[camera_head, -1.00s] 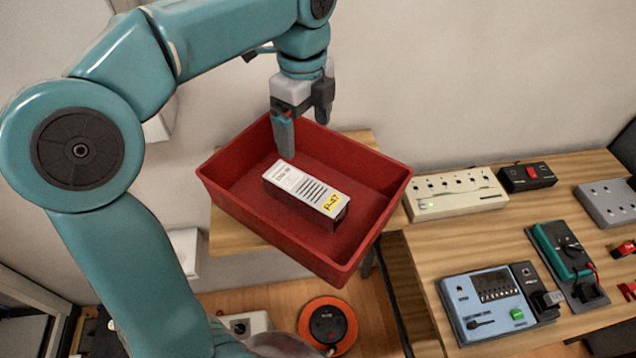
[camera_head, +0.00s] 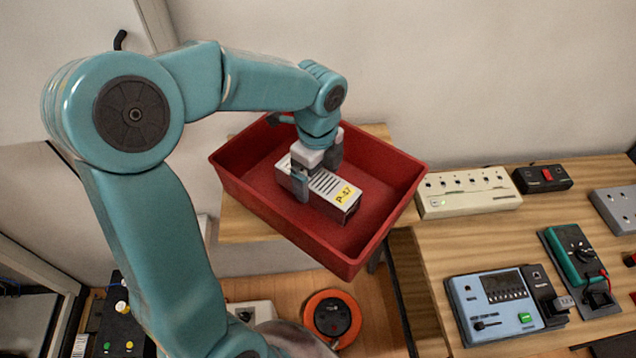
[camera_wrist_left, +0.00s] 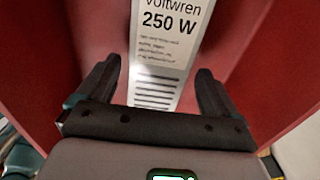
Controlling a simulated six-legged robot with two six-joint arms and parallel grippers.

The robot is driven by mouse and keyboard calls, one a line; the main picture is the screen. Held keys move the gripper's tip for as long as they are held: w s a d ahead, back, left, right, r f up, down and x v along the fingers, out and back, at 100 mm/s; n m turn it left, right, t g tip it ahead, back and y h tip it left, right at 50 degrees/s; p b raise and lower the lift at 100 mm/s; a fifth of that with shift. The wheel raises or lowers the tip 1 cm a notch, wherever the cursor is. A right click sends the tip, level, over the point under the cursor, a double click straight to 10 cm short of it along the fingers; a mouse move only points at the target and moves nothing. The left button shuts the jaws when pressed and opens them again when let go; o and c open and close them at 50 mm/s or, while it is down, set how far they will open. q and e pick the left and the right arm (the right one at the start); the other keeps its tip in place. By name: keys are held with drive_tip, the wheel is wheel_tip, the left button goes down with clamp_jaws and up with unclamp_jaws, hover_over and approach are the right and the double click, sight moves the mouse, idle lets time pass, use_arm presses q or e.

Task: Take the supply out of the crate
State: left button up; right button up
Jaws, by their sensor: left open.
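The supply (camera_head: 338,192) is a box with a white, striped top label and a yellow "P-57" patch. It lies on the floor of the red crate (camera_head: 297,232). My left gripper (camera_head: 318,180) is down inside the crate at the box's left end, its fingers on either side of the box. In the left wrist view the supply (camera_wrist_left: 165,62) shows "Voltwren 250 W" between the two open fingers (camera_wrist_left: 160,92), with a gap on each side. The gripper's body hides part of the box in the head view. My right gripper is not in view.
The crate stands on a small wooden table (camera_head: 245,222). A wooden bench to the right bears a white power strip (camera_head: 466,194), a blue device (camera_head: 492,305) and a green meter (camera_head: 575,262). An orange cable reel (camera_head: 332,318) is on the floor below.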

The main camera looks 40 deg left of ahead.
use_arm(q)
drive_tip(key=shift+s+f, duration=0.1)
drive_tip(key=shift+f, duration=0.35)
drive_tip(key=shift+s+d+r, duration=0.1)
drive_tip(key=shift+s+d, duration=0.05)
drive_tip(key=shift+s, duration=0.05)
drive_tip(key=shift+w, duration=0.2)
drive_tip(key=c, duration=0.6)
clamp_jaws()
